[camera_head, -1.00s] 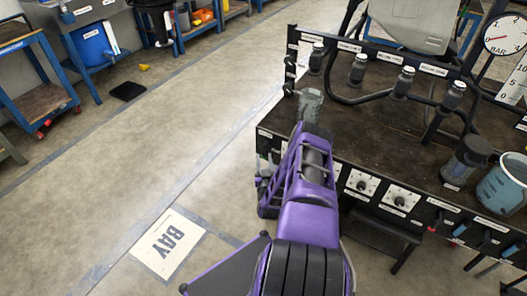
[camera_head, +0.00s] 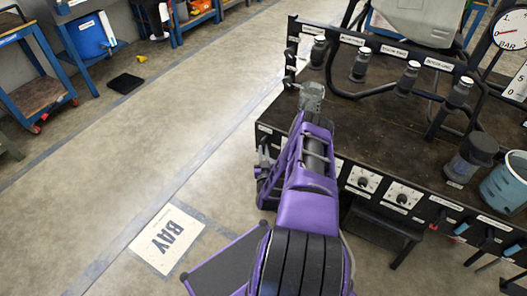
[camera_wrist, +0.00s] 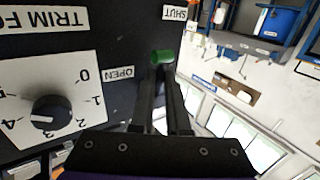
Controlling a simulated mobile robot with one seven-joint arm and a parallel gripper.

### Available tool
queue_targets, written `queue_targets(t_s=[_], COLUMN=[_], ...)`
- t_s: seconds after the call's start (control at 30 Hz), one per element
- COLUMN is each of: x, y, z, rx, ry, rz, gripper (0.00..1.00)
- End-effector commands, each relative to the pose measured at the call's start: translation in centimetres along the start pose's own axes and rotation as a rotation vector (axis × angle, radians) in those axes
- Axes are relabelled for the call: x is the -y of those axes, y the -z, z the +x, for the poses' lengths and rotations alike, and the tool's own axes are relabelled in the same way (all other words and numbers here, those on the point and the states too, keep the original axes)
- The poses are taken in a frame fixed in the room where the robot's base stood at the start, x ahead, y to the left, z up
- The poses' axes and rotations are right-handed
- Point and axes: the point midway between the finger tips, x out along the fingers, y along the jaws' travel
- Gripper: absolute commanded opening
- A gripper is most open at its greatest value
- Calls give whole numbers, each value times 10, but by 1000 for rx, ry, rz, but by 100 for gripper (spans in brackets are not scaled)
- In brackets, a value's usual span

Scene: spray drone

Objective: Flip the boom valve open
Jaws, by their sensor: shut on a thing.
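The boom valve's green handle end (camera_wrist: 162,57) shows in the wrist view, at the tips of my gripper. It lies between the "SHUT" label (camera_wrist: 180,13) and the "OPEN" label (camera_wrist: 120,73) on the dark front panel (camera_wrist: 110,35). My gripper (camera_wrist: 165,72) has its two dark fingers close together on the green handle. The fingers hide most of the lever and its pivot, so I cannot tell its exact angle. In the head view my purple arm reaches to the front left corner of the bench and hides the valve.
A trim knob (camera_wrist: 52,113) on a white dial is beside the fingers. The bench (camera_head: 395,135) carries a row of nozzles, a dark-lidded jar (camera_head: 470,158) and a blue bucket (camera_head: 503,182). A stool (camera_head: 382,226) stands under its front edge. The floor to the left is open.

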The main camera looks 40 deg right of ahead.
Motion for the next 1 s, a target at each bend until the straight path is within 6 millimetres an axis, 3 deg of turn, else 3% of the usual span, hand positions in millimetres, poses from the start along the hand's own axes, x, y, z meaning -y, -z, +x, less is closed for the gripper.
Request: queue_targets(t_s=[0.57, 1.0], x=[0, -7], y=[2, 10], z=[0, -5], rx=[18, 185], ry=[1, 4], rz=[-28, -282], gripper=[0, 0])
